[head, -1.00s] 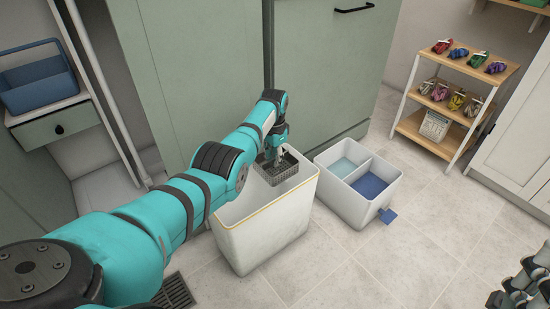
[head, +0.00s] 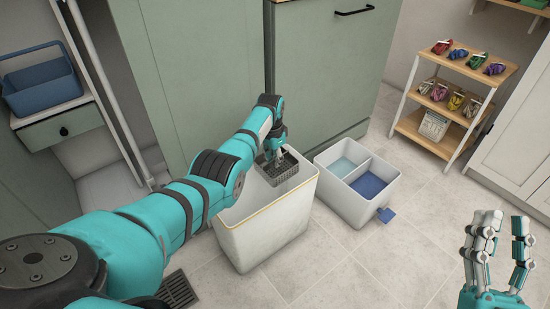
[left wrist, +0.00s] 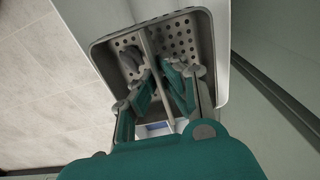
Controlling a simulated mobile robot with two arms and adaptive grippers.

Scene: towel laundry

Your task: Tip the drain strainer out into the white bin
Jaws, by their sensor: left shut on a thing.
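The drain strainer (head: 283,168) is a grey perforated metal basket, over the open top of the white bin (head: 265,238) near its back end. It looks roughly upright. My left gripper (head: 274,150) is just above it and shut on it. In the left wrist view, the strainer (left wrist: 207,42) has a bar across its middle, and the left fingers (left wrist: 153,85) are around this bar. A grey lump (left wrist: 130,60) is inside the strainer at the upper left. My right gripper (head: 497,240) is open and empty at the lower right of the head view, far from the bin.
A white two-part container (head: 352,200) with blue inside stands right of the bin. A green cabinet (head: 325,80) is behind the bin. A floor drain (head: 176,290) is at the lower left. A wooden shelf rack (head: 435,145) stands further right.

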